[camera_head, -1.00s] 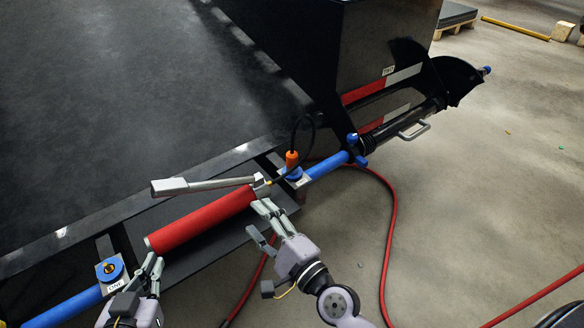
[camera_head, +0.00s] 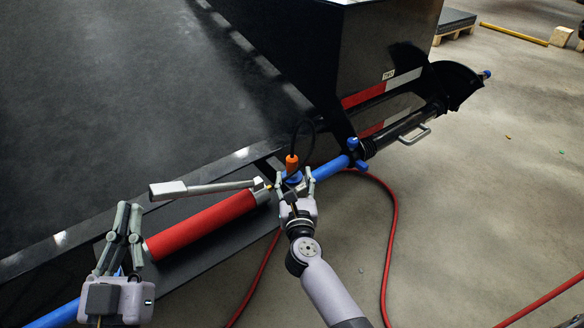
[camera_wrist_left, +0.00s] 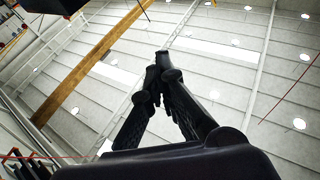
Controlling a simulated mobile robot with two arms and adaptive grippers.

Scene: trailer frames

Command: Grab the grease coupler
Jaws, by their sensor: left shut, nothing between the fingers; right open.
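The orange coupler (camera_head: 291,163) stands upright at the end of a thin black hose (camera_head: 301,125), just above a blue fitting (camera_head: 291,177) on the frame. My right gripper (camera_head: 295,179) is open, its fingers to either side just below the orange part. I cannot tell whether they touch it. The red grease gun (camera_head: 200,224) lies on the dark frame with its grey lever (camera_head: 205,187) above it. My left gripper (camera_head: 129,206) is shut and empty, pointing up beside the gun's left end. In the left wrist view its fingertips (camera_wrist_left: 163,60) meet against the ceiling.
A blue tube (camera_head: 325,168) runs on to the right, with a blue knob (camera_head: 352,144). A black hopper (camera_head: 340,55) stands behind. A red hose (camera_head: 392,230) lies on the concrete floor, which is mostly clear at right.

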